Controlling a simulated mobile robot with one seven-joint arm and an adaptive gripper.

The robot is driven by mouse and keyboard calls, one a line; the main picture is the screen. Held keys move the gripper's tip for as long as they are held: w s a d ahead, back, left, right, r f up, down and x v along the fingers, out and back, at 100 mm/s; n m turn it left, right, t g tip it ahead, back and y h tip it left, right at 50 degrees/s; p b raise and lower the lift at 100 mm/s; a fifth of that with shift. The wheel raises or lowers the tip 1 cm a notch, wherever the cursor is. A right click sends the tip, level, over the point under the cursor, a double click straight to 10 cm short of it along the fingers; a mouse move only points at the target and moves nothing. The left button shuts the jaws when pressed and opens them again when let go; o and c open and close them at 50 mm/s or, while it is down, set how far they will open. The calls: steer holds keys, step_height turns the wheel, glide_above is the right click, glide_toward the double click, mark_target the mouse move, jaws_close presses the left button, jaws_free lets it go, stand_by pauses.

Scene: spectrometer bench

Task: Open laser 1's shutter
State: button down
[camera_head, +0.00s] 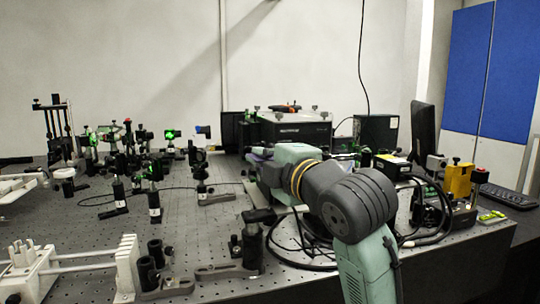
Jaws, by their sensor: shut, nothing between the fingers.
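A large black box with knobs on top (290,131), possibly a laser housing, stands at the back middle of the optical bench. I see no readable label marking laser 1, and I cannot make out its shutter. My arm (345,200) rises from the lower right and bends left in front of the black box, covering part of its lower front. My gripper is hidden behind my own wrist, so its fingers do not show. Green light shows on several optics at the left, such as a small mount (171,134).
Several post-mounted optics (155,174) crowd the bench's left half. A white rail fixture (125,268) is at front left. Black cables (285,262) loop beside my arm. A yellow block (458,180), dark monitor (423,130) and keyboard (508,196) are at right. Bare perforated benchtop (75,225) shows at left.

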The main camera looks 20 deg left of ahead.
mark_target(269, 145)
steer(key=p+x, duration=0.1)
steer(key=x, duration=0.5)
steer(key=shift+w+d+f+p, duration=0.1)
steer(key=shift+w+d+p, duration=0.1)
steer(key=shift+w+d, duration=0.5)
steer(key=shift+w+d+f+p, duration=0.15)
steer(key=shift+w+d, duration=0.25)
steer(key=shift+w, duration=0.5)
steer(key=shift+r, duration=0.1)
